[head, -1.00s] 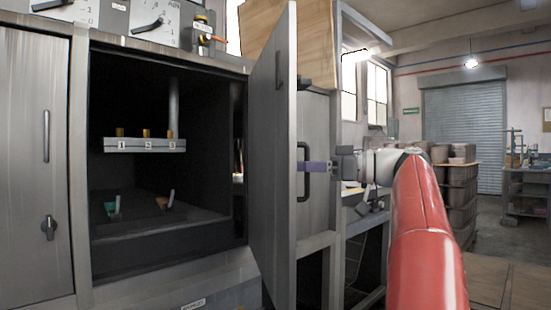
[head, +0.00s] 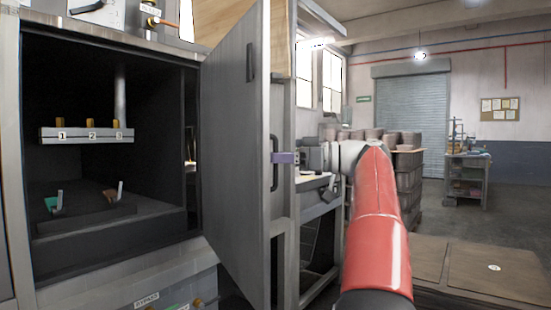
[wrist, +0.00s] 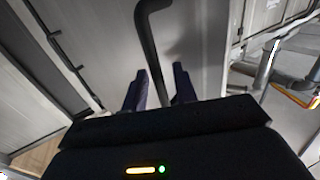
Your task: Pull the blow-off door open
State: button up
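The blow-off door (head: 232,165) is a tall grey metal panel. It stands swung out on the right side of a dark open chamber (head: 165,150), with its inner face towards the head camera. Its black bar handle (head: 273,165) sits on the outer face and shows past the free edge. Exact contact is hard to see.
Inside the chamber a shelf (head: 85,136) carries markers 1, 2 and 3. Small pieces with upright grips lie on the floor below it. Stacked pots (head: 402,150) stand behind my arm.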

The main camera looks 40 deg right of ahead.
jog(key=v, duration=0.7)
jog(key=shift+s+d, duration=0.3)
jog(key=shift+s, duration=0.05)
